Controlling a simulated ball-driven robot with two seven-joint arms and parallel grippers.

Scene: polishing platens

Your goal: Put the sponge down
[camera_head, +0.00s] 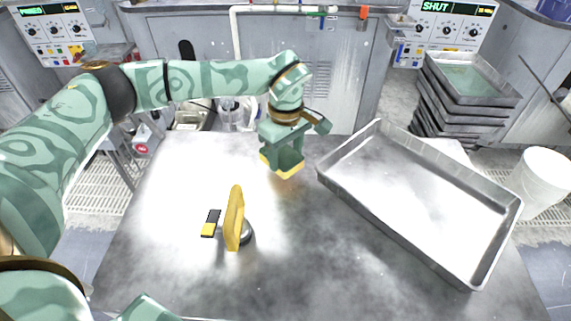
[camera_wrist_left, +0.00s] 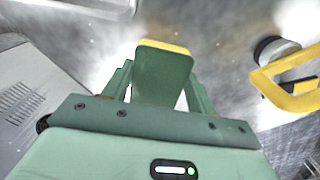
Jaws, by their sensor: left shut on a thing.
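The sponge (camera_head: 289,172) has a green body with a yellow layer at its lower end. My left gripper (camera_head: 283,155) is shut on it and points down over the metal table (camera_head: 300,260), left of the tray. In the left wrist view the sponge (camera_wrist_left: 163,72) sits between the two fingers of the gripper (camera_wrist_left: 160,92), with its yellow edge outward. A faint reflection shows on the table below the sponge. I cannot tell whether it touches the table. My right gripper is not in view.
A tool with a yellow handle (camera_head: 234,218) and round grey base stands on the table, beside a small black-and-yellow block (camera_head: 211,223). A shallow metal tray (camera_head: 395,235) lies at the right. Stacked trays (camera_head: 460,110) and a white bucket (camera_head: 541,180) stand beyond. The front middle is bare.

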